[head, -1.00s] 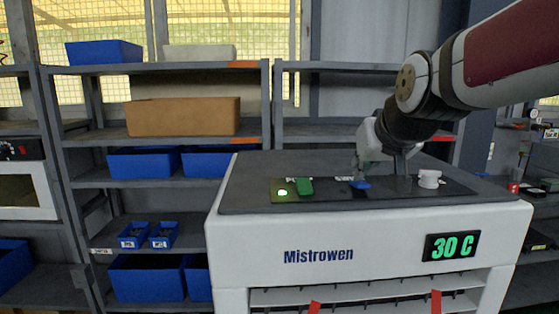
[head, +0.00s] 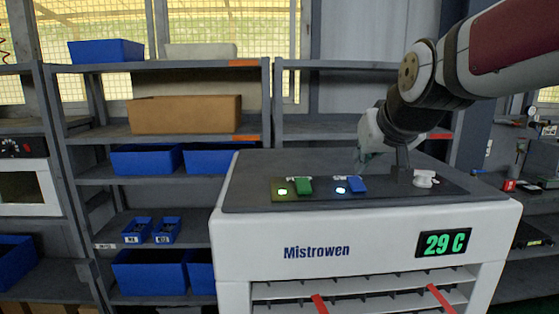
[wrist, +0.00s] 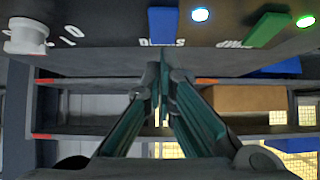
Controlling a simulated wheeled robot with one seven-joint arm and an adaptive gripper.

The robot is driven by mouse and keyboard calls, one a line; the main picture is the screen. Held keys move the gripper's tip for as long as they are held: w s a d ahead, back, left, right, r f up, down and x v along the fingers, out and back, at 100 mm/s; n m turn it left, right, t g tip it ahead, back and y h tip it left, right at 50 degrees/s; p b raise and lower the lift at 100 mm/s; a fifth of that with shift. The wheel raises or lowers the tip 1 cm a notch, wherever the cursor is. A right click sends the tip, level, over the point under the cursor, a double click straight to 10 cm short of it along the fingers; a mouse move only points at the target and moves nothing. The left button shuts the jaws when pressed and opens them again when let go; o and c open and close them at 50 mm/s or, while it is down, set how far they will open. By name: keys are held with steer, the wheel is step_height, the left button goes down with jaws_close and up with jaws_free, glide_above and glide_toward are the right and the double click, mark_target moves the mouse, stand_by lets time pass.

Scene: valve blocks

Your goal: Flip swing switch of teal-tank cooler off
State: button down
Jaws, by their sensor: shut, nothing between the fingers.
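The cooler (head: 318,225) is a white box marked Mistrowen with a dark top. Its display (head: 443,244) reads 29 C. The top panel holds a green switch (head: 304,186) beside a lit green light (head: 282,192), a blue switch (head: 357,185) beside a lit bluish-white light (head: 341,191), and a white knob (head: 425,179). Both switches also show at the top of the wrist view, blue (wrist: 163,25) and green (wrist: 267,29). No teal tank shows.
Grey shelves (head: 75,127) with blue bins (head: 147,159) and a brown box (head: 185,115) stand behind and left of the cooler. Red strips (head: 320,303) hang at its front vents.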

steer(key=v, duration=1.1)
steer(key=shift+r, duration=0.15)
